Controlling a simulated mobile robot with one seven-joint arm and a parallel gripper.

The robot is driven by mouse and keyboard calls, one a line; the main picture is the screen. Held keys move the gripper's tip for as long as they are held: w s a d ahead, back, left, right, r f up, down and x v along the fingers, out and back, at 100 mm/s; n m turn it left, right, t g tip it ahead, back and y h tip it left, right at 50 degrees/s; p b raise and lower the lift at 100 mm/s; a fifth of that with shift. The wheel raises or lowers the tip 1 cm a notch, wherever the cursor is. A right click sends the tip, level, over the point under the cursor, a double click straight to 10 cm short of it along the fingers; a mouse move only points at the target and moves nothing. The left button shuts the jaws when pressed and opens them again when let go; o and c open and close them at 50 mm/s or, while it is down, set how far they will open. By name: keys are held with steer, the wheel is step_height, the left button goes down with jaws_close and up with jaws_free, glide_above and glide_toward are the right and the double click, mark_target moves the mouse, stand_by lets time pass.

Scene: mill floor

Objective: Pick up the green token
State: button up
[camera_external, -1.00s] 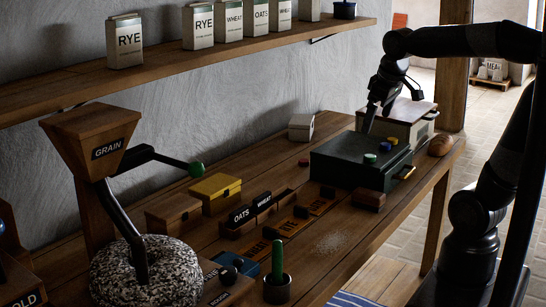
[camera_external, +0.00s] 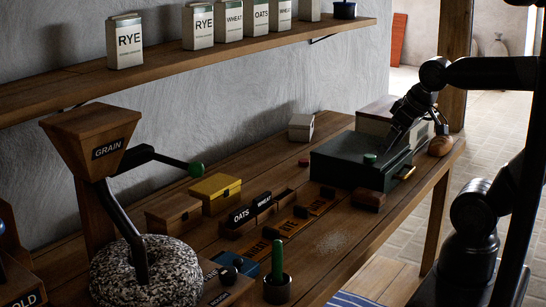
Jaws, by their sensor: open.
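A green token (camera_external: 370,158) lies on top of the dark green box (camera_external: 345,169) towards the right end of the workbench. My gripper (camera_external: 391,145) points down and to the left over the right part of the box lid, a little to the right of this token. It is open, and I see nothing held in it. The gripper covers the part of the lid where other small tokens showed earlier, so I cannot tell how they lie now. Whether the fingertips touch the lid is unclear.
A bread loaf (camera_external: 440,146) lies right of the dark green box, and a pale box (camera_external: 377,119) stands behind it. A brown block (camera_external: 368,199) sits in front. The shelf (camera_external: 250,50) with tins runs above the bench.

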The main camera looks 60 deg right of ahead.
steer(key=shift+c, duration=0.8)
steer(key=shift+r, duration=0.1)
